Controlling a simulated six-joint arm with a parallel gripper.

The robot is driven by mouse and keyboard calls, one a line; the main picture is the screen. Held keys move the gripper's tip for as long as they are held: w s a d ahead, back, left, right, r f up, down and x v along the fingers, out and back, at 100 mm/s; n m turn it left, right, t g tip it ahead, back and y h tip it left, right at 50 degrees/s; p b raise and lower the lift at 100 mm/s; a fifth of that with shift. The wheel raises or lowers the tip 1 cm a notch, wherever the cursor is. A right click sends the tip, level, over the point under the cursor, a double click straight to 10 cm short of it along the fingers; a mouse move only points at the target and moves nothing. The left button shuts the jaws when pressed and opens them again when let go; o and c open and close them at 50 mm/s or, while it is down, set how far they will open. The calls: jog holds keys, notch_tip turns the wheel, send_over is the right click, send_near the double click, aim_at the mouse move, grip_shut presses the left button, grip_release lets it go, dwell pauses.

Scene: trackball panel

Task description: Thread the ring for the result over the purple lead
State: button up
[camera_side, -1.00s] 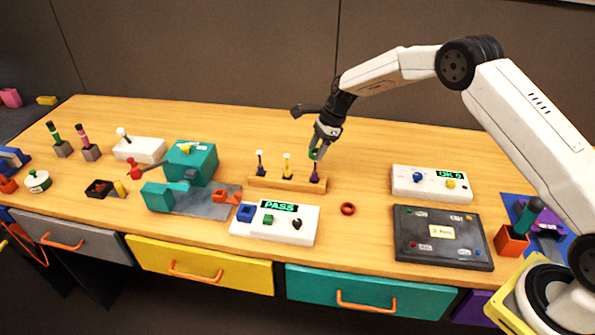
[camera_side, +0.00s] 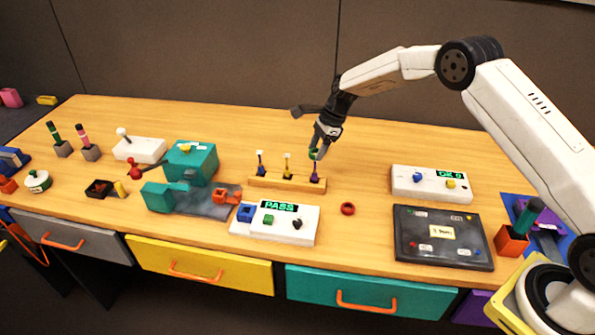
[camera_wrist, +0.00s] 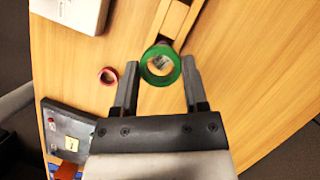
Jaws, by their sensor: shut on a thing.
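My gripper (camera_side: 315,150) is shut on a green ring (camera_wrist: 146,74), held level between the fingertips above the purple lead (camera_side: 314,173). The green ring also shows in the side view (camera_side: 313,154). The purple lead stands upright at the right end of a wooden rack (camera_side: 270,183). In the wrist view the lead's pale top (camera_wrist: 160,62) shows through the ring's opening. The side view shows the ring at or just above the lead's top; whether the tip is inside cannot be told. A red ring (camera_side: 348,209) lies on the table right of the rack.
Blue (camera_side: 261,168) and yellow (camera_side: 287,170) leads stand beside the purple one. A white box with a PASS display (camera_side: 300,235) is in front. A white OK box (camera_side: 405,186) and a dark panel (camera_side: 445,254) stand to the right. Table behind the rack is clear.

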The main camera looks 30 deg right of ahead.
aim_at(316, 172)
jog(key=shift+f, duration=3.75)
dwell(1.0)
jog(key=o, duration=1.3)
jog(key=shift+r, duration=0.2)
jog(key=shift+r, duration=5.85)
